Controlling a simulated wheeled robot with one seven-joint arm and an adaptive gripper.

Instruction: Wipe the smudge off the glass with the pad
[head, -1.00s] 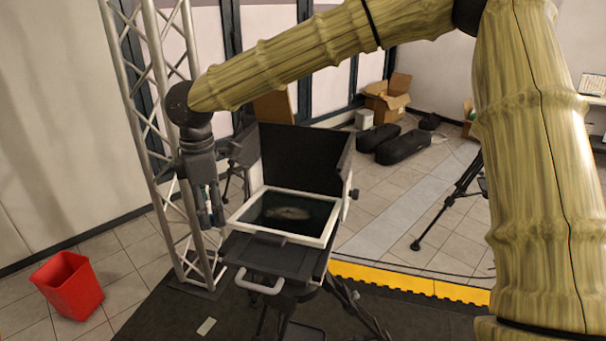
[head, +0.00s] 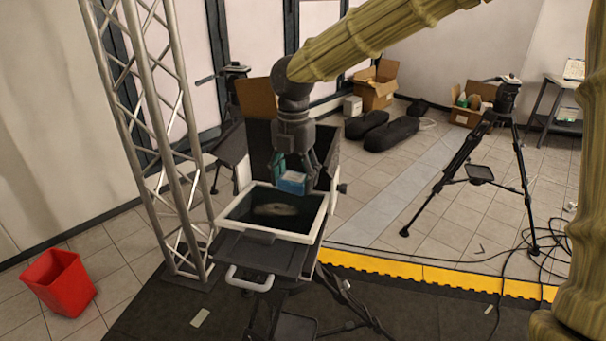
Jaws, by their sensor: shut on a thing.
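The dark glass (head: 240,209) lies in a white frame on the teleprompter's black body, in front of its upright black hood. A pale smudge (head: 274,209) shows on the middle of the glass. My gripper (head: 293,181) points down over the far right part of the frame, shut on a blue pad (head: 291,183). The pad appears just beyond the smudge. I cannot tell whether it touches the glass.
The black hood (head: 325,155) stands close behind my gripper. A metal truss (head: 165,130) rises on the left, with a red bin (head: 59,283) beside it. A tripod (head: 470,165) stands on the right. Black bags (head: 388,133) and a cardboard box (head: 375,87) lie behind.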

